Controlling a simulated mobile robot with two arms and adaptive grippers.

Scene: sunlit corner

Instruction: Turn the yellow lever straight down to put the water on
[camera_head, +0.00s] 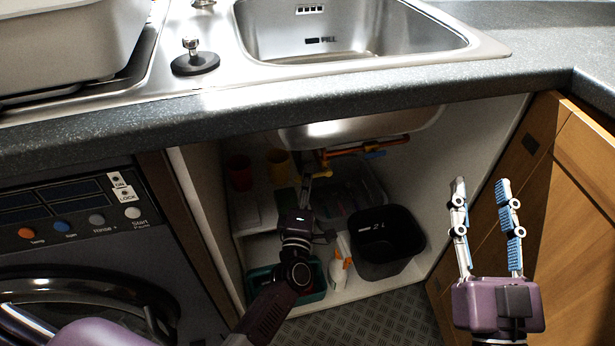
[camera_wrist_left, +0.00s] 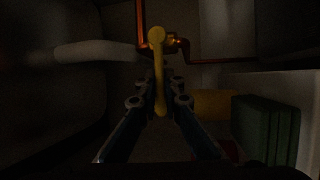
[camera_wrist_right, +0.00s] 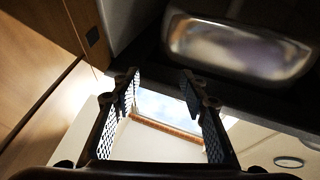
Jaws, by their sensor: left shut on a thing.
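The yellow lever (camera_wrist_left: 157,60) shows in the left wrist view, with its round end (camera_wrist_left: 156,36) on a copper pipe. It hangs almost straight down in that picture, between the fingers of my left gripper (camera_wrist_left: 160,92), which is shut on its lower part. My right gripper (camera_head: 482,186) is open and empty, outside the cabinet by the wooden door.
A black bin (camera_head: 385,243), a white bottle (camera_head: 340,265) and a teal tray (camera_head: 312,290) stand on the cabinet floor. Red and yellow cups (camera_head: 277,162) are at the left inside. The wooden door (camera_head: 555,190) stands at the right; a washing machine (camera_head: 80,250) is at the left.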

